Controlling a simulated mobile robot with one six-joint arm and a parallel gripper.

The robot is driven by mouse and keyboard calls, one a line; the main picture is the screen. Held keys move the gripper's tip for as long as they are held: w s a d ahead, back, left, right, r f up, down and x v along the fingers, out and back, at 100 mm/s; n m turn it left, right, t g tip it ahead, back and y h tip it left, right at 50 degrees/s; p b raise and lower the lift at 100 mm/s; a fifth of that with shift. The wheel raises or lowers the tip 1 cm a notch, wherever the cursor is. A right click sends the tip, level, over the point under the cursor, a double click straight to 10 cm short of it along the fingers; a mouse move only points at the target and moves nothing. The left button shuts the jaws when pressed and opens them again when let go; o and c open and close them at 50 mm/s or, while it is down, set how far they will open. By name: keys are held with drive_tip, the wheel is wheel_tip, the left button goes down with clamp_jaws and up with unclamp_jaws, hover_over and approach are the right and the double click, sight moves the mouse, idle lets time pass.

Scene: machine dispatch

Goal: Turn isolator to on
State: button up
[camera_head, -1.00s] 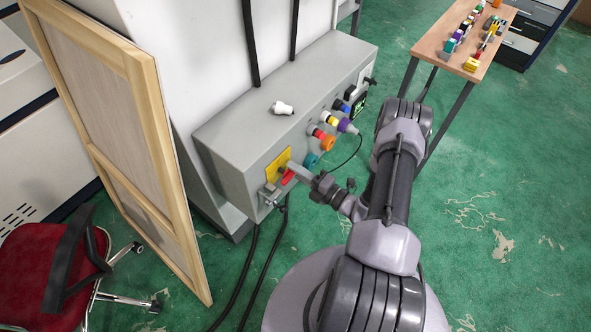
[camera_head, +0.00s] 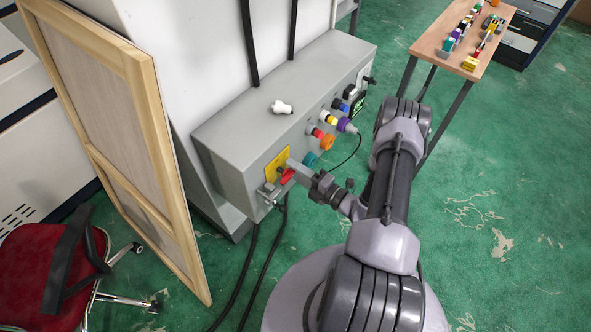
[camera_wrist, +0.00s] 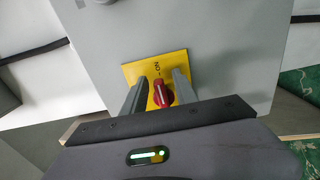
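The isolator has a red handle (camera_wrist: 162,94) on a yellow plate (camera_wrist: 145,71). The plate carries an ON mark that appears upside down in the wrist view. In the head view the red handle (camera_head: 287,176) and plate (camera_head: 277,165) are at the near end of the grey control box (camera_head: 236,150). My gripper (camera_wrist: 160,76) is at the plate, with one finger on each side of the handle. The fingers are apart, with a gap showing on the left of the handle; contact on the right is unclear. In the head view my gripper (camera_head: 293,168) partly covers the isolator.
Coloured buttons, including an orange one (camera_head: 327,142) and a teal one (camera_head: 310,159), line the box front beside my gripper. A metal hasp (camera_head: 268,195) and cables hang below. A wooden panel (camera_head: 120,130) stands left. A table (camera_head: 425,45) stands behind my arm.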

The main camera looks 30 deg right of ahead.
drive_tip(key=p+v, duration=0.3)
drive_tip(key=v, duration=1.4)
drive_tip(key=shift+s, duration=0.2)
drive_tip(key=shift+d, duration=0.1)
